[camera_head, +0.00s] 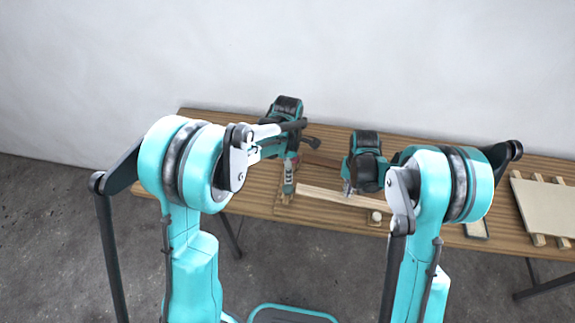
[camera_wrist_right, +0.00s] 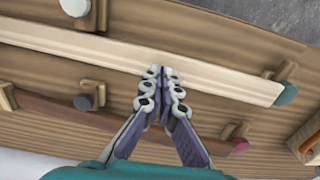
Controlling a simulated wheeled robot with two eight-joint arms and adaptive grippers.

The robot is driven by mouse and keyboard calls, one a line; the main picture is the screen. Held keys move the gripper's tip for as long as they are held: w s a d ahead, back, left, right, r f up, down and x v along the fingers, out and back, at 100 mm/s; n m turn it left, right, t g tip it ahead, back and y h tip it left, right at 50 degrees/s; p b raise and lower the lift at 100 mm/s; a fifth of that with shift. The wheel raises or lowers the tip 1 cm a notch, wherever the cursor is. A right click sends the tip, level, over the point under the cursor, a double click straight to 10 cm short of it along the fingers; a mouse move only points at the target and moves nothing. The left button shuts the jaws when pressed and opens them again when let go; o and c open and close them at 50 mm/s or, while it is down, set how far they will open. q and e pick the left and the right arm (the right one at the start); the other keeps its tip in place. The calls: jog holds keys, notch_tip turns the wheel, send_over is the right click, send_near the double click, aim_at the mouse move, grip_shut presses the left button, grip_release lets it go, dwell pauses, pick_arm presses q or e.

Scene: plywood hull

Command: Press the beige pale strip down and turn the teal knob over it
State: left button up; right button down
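The beige pale strip (camera_wrist_right: 130,57) runs across the right wrist view; it also shows on the table in the head view (camera_head: 335,196). The teal knob (camera_wrist_right: 287,94) sits at the strip's right end in the wrist view, with a small wooden tab (camera_wrist_right: 285,71) beside it. My right gripper (camera_wrist_right: 160,75) has its fingertips together over the strip's middle, with nothing visible between them; I cannot tell whether it touches. In the head view it points down behind the strip (camera_head: 349,190). My left gripper (camera_head: 288,190) hangs near the strip's left end; its fingers are too small to judge.
A cream knob (camera_wrist_right: 75,7) lies in front of the strip. A pale board on slats (camera_head: 545,207) lies at the table's right.

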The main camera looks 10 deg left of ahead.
aim_at(288, 188)
pick_arm(q)
notch_tip(288, 188, down, 11)
jog(key=shift+r, duration=0.1)
jog(key=shift+c, duration=0.2)
jog(key=c, duration=1.2)
jog(key=shift+o, duration=0.2)
pick_arm(e)
jog(key=shift+f, duration=0.25)
jog(key=shift+f, duration=0.5)
jog(key=shift+f, duration=0.2)
